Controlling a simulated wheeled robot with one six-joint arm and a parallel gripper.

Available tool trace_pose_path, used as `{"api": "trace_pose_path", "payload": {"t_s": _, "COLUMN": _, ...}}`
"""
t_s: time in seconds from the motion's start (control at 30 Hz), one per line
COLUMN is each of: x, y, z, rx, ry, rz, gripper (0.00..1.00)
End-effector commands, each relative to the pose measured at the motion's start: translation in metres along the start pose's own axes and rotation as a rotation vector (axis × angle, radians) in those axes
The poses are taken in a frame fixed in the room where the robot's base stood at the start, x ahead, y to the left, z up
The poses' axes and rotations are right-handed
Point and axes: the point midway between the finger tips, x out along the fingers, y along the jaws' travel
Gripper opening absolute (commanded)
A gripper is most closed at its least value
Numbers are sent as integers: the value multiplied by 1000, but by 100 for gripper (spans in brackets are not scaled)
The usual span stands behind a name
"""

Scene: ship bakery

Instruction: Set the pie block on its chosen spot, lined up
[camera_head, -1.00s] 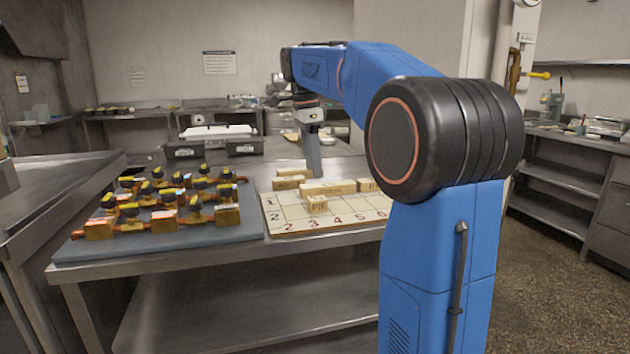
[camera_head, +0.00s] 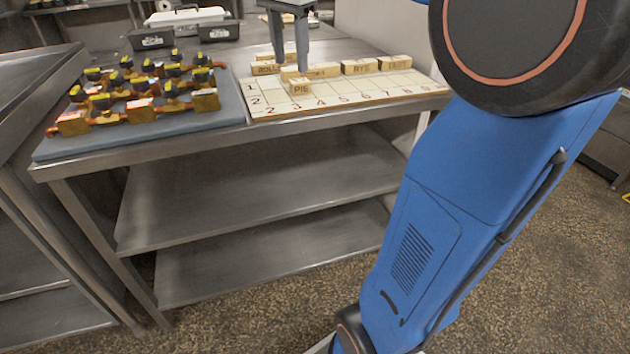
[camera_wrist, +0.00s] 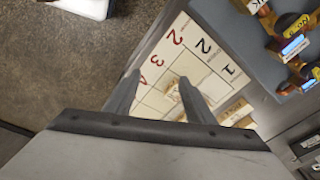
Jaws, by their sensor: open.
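The pie block (camera_head: 300,88), a small pale wooden block marked PIE, sits on the numbered board (camera_head: 345,101) near its front left, behind the printed 3. My gripper (camera_head: 290,64) is open, fingers pointing down, and appears above and behind the pie block in the head view. In the wrist view, a small pale block (camera_wrist: 174,90), likely the pie block, shows beyond my open fingertips (camera_wrist: 159,80), nearer the right finger. No contact with it is visible. The exact height of my fingertips above the board cannot be told.
Along the board's back are a ROLLS block (camera_head: 267,68), a long block (camera_head: 320,70), a RYE block (camera_head: 359,67) and another block (camera_head: 395,63). The board's right squares are clear.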

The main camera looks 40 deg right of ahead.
Motion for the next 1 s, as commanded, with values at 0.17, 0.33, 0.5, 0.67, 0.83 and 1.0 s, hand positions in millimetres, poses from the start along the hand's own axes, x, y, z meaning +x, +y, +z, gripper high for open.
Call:
{"api": "trace_pose_path", "payload": {"t_s": 0.17, "x": 28, "y": 45, "z": 41, "rx": -272, "ry": 10, "rz": -69, "gripper": 49}}
{"api": "trace_pose_path", "payload": {"t_s": 0.33, "x": 62, "y": 87, "z": 76, "rx": -529, "ry": 35, "rz": -132, "gripper": 49}}
{"api": "trace_pose_path", "payload": {"t_s": 0.5, "x": 104, "y": 130, "z": 108, "rx": -783, "ry": 72, "rz": -193, "gripper": 49}}
{"api": "trace_pose_path", "payload": {"t_s": 0.67, "x": 147, "y": 169, "z": 136, "rx": -1013, "ry": 119, "rz": -245, "gripper": 49}}
{"api": "trace_pose_path", "payload": {"t_s": 0.83, "x": 188, "y": 201, "z": 158, "rx": -1206, "ry": 169, "rz": -285, "gripper": 49}}
{"api": "trace_pose_path", "payload": {"t_s": 1.0, "x": 209, "y": 216, "z": 168, "rx": -1304, "ry": 199, "rz": -303, "gripper": 49}}
